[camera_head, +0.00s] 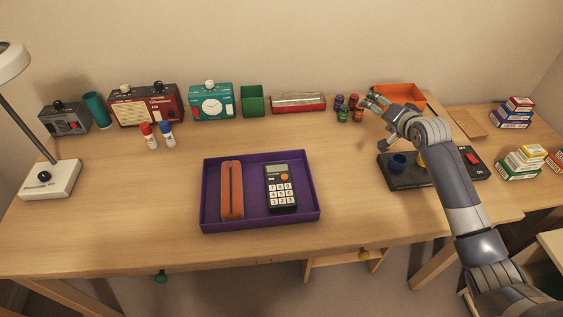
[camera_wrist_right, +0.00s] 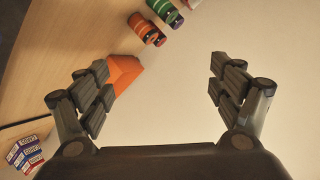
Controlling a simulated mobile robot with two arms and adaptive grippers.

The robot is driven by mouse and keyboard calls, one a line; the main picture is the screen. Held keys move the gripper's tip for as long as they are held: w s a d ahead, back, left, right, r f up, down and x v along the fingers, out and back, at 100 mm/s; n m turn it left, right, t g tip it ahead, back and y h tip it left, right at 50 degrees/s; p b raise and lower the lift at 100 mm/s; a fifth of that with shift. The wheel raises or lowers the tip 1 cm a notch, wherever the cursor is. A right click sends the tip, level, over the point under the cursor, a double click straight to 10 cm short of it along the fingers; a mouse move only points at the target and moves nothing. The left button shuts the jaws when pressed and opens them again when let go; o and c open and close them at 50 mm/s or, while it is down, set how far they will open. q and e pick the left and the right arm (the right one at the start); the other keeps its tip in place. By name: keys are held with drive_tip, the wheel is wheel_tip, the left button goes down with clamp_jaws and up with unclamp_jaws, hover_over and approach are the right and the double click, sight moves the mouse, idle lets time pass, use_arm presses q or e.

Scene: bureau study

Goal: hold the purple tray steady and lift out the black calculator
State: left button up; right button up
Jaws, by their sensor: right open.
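The purple tray (camera_head: 259,222) lies flat on the desk near the middle of the head view. The black calculator (camera_head: 281,186) lies inside it on the right side, with pale keys facing up. An orange-brown long case (camera_head: 231,190) lies in the tray on the left side. My right gripper (camera_head: 372,103) is at the back right of the desk, well away from the tray, near the small cans and the orange box. In the right wrist view its two fingers (camera_wrist_right: 163,85) are spread apart with nothing between them. My left gripper is not in view.
Small coloured cans (camera_head: 346,108) and an orange box (camera_head: 398,94) stand near the right gripper. Desk around the purple tray is clear.

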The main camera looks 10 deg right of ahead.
drive_tip(key=s+a+f+n+g+y, duration=0.1)
drive_tip(key=a+n+g+y, duration=0.1)
drive_tip(key=a, duration=0.9)
drive_tip(key=n+g+h, duration=0.2)
drive_tip(key=n+g, duration=0.5)
approach(280, 183)
drive_tip(key=x, duration=0.8)
drive_tip(key=shift+f, duration=0.35)
